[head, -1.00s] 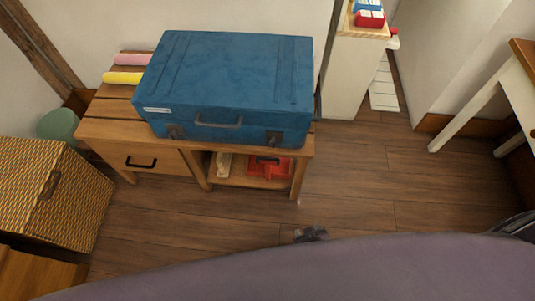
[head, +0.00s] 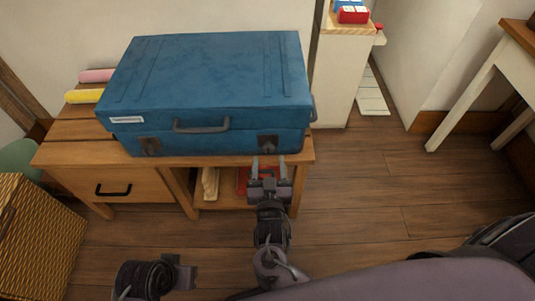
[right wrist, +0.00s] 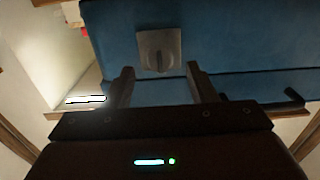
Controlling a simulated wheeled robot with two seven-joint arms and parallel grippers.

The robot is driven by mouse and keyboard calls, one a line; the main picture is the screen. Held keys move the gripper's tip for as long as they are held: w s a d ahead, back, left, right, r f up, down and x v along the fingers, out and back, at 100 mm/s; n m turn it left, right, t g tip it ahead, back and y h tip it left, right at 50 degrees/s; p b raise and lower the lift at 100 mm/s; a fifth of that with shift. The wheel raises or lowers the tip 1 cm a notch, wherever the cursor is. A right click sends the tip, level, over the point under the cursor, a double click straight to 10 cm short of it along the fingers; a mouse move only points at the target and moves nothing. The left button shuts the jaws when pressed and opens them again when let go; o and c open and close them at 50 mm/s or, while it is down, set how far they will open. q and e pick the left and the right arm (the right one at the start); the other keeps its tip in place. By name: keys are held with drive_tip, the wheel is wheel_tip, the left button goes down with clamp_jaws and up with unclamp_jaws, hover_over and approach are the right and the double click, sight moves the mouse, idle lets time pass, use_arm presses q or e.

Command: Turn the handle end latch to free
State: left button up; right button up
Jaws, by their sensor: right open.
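A blue case (head: 210,80) lies flat on a wooden bench. A dark handle (head: 201,126) sits mid-front, with a left latch (head: 150,146) and a right latch (head: 267,144) on either side. My right gripper (head: 269,166) is open and empty just in front of and below the right latch. In the right wrist view a grey latch plate (right wrist: 159,50) with an upright knob shows beyond and between the two spread fingers (right wrist: 162,85), apart from them. Part of my left gripper (head: 180,272) shows low in the head view; its fingers are unclear.
The wooden bench (head: 75,153) has a drawer and an open shelf holding a red item (head: 243,180). A wicker box (head: 35,235) stands at left.

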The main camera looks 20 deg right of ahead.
sight(268, 151)
use_arm(q)
drive_tip(key=shift+w+d+f, duration=0.15)
drive_tip(key=shift+w+d, duration=0.05)
drive_tip(key=shift+d, duration=0.2)
use_arm(e)
drive_tip(key=shift+x, duration=2.2)
